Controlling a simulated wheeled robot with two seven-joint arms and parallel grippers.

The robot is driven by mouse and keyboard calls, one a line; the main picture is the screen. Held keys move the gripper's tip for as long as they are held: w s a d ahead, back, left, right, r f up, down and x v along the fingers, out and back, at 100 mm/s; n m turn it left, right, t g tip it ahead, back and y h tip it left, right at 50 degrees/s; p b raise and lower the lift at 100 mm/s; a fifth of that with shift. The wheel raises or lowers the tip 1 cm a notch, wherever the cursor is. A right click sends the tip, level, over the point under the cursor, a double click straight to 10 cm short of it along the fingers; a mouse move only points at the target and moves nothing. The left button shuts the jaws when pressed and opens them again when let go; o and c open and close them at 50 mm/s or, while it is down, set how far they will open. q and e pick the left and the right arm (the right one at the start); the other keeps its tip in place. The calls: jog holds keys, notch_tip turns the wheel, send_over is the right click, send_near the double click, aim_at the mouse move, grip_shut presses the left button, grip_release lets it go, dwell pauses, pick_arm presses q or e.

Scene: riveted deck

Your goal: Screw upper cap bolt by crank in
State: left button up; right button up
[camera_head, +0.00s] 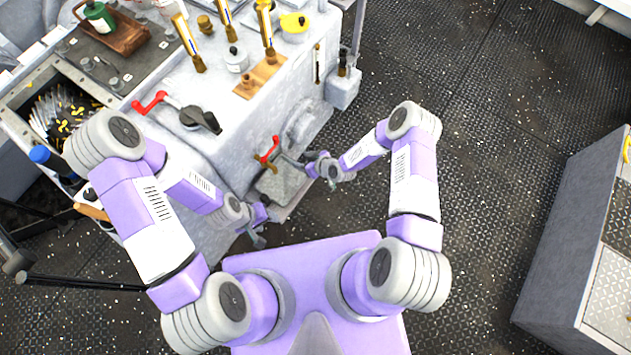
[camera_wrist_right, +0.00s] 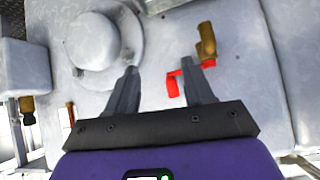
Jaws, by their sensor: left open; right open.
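A small red crank (camera_head: 268,151) is on the front face of the grey machine (camera_head: 235,150), with a brass piece at its lower end. In the right wrist view the red crank (camera_wrist_right: 174,84) and a brass cylinder (camera_wrist_right: 206,40) are near my right finger. A round grey cap (camera_head: 300,124) stands on the same face; it also shows in the wrist view (camera_wrist_right: 93,42). My right gripper (camera_head: 290,159) is open, pointing at this face, with nothing clearly held. My left gripper (camera_head: 258,238) is open and empty, low beside the machine. I cannot tell which part is the upper cap bolt.
Brass-based gauges (camera_head: 188,45), a yellow-lidded pot (camera_head: 294,27) and a wooden tray (camera_head: 122,35) stand farther back. A grey cabinet (camera_head: 570,240) is at right. The floor between is clear.

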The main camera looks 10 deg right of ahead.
jog(key=s+d+r+m+g+h+p, duration=0.1)
jog(key=s+r+m+g, duration=0.3)
jog(key=s, duration=0.7)
notch_tip(320, 180, up, 2)
jog(key=shift+s+d+r+m, duration=0.2)
jog(key=shift+s+d+m, duration=0.25)
jog(key=shift+m, duration=0.25)
